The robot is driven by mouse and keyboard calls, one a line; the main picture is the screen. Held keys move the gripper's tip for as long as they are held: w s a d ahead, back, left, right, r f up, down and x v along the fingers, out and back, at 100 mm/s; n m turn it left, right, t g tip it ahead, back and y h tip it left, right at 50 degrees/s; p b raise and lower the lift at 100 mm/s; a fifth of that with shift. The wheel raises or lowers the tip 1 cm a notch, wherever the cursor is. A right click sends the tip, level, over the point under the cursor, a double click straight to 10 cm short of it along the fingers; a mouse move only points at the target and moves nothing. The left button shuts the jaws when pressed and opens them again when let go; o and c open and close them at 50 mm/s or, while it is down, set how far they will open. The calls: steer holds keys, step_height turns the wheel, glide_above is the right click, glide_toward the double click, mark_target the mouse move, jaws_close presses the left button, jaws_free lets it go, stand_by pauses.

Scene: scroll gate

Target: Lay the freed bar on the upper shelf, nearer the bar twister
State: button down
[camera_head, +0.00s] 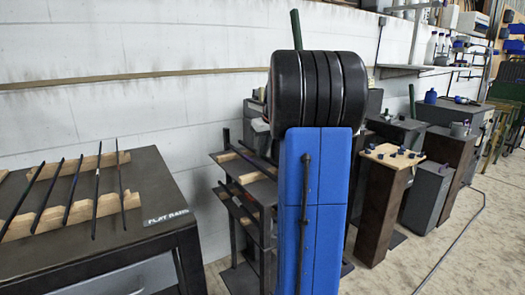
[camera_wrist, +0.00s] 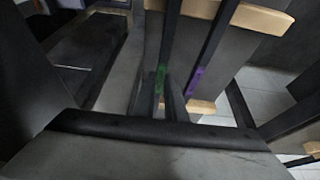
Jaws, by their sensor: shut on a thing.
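In the wrist view my gripper (camera_wrist: 161,97) is shut on a dark flat bar with a green mark (camera_wrist: 161,76). A second dark bar with a purple mark (camera_wrist: 196,80) lies just right of it, across wooden strips (camera_wrist: 264,18). I cannot tell whether the held bar touches the strips. In the head view a dark rack with an upper shelf (camera_head: 226,157) and a lower shelf (camera_head: 233,206) stands behind my blue arm. The arm hides my gripper and much of the rack there. I cannot tell which machine is the bar twister.
A dark table (camera_head: 150,185) at left, labelled FLAT BARS, carries several thin bars across wooden strips. A brown pedestal (camera_head: 382,210) and grey cabinets stand right of my arm. A cable (camera_head: 455,240) crosses the open floor at right.

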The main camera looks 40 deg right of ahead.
steer(key=shift+f, duration=0.2)
stand_by(0.7)
steer(key=c, duration=1.7)
jaws_free()
steer(key=shift+f, duration=0.1)
step_height(320, 180, up, 10)
steer(key=shift+r, duration=0.1)
